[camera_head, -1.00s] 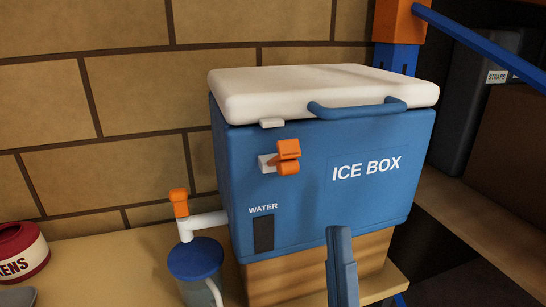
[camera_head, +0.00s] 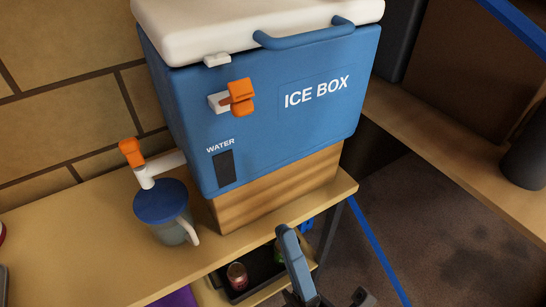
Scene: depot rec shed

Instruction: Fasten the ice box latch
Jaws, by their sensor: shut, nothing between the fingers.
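The blue ice box (camera_head: 290,130) stands on a wooden block on the bench, its white lid (camera_head: 190,30) down. The orange latch (camera_head: 241,97) sits on a white mount on the box front. Its orange part stands out from the front, below and apart from the small white catch (camera_head: 217,60) under the lid's edge. My gripper (camera_head: 286,234) is shut and empty, low in the picture, below the box and to the right of the latch, touching neither. Its blue-grey fingers point up.
A white tap (camera_head: 170,164) with an orange handle is left of the box, above a blue-lidded jug (camera_head: 161,202). A wooden block (camera_head: 285,182) supports the box. A dark tray (camera_head: 262,270) with small items lies below the bench. A shelf (camera_head: 440,140) runs along the right.

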